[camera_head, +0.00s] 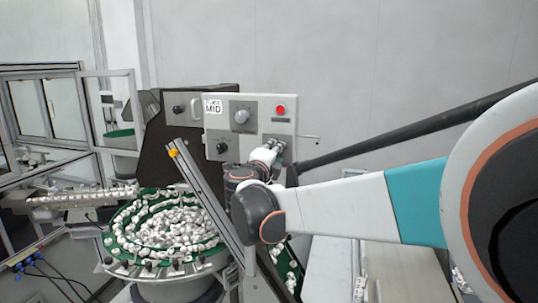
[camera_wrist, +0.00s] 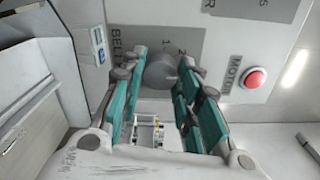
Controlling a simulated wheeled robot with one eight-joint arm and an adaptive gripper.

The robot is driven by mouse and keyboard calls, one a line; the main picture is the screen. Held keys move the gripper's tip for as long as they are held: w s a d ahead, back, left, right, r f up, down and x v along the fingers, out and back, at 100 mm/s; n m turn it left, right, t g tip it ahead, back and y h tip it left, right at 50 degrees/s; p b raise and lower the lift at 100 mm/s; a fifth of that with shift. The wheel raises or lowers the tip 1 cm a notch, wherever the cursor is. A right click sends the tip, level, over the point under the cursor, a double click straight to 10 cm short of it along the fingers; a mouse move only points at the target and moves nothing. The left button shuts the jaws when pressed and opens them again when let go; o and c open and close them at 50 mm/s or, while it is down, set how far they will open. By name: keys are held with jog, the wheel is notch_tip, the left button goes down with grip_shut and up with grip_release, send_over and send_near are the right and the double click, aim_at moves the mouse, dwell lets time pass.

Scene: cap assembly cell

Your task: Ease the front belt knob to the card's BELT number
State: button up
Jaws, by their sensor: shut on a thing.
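In the wrist view, a grey round belt knob (camera_wrist: 160,71) sits on a dark plate printed "BELT", with digits including 1 and 2 beside it. My gripper (camera_wrist: 165,62) has its teal-sided fingers shut on this knob, one on each side. The knob's pointer is not clear. In the head view, my gripper (camera_head: 272,150) is at the lower right of the white control panel (camera_head: 262,132) and mostly hides the knob. A white card (camera_head: 213,106) at the panel's upper left reads "MID" on its lower line; I cannot read a belt number.
A red button (camera_head: 281,109) is above my gripper; it also shows in the wrist view (camera_wrist: 256,79), by "MOTOR". A large grey dial (camera_head: 240,116) and a black knob (camera_head: 222,148) are to the left. A green bowl (camera_head: 118,250) of white caps stands lower left.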

jog(key=o, duration=1.1)
jog(key=shift+a, duration=0.1)
